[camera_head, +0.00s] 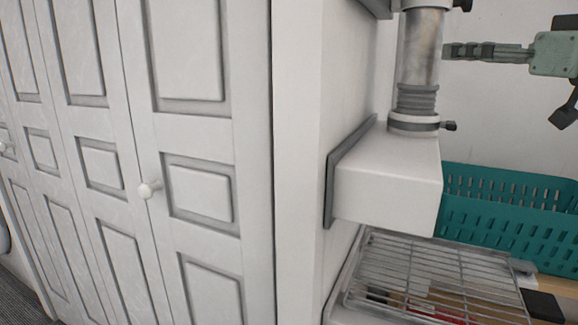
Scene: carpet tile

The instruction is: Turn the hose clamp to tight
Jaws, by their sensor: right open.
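A ribbed grey hose end (417,98) joins a metal pipe (421,45) to the top of a white box (388,180) on the wall. A hose clamp (413,123) circles its foot, with a small dark screw knob (449,126) sticking out to the right. Another dark knob (463,5) shows at the pipe's upper collar, cut by the top edge. My right gripper (505,84) is open and empty at the upper right. One greenish finger reaches left to near the pipe, above the lower clamp. My left gripper is out of view.
A teal basket (508,205) stands right of the white box, below my right gripper. A wire rack (430,275) lies below the box. White panelled cabinet doors (150,130) fill the left side. The wall right of the clamp is clear.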

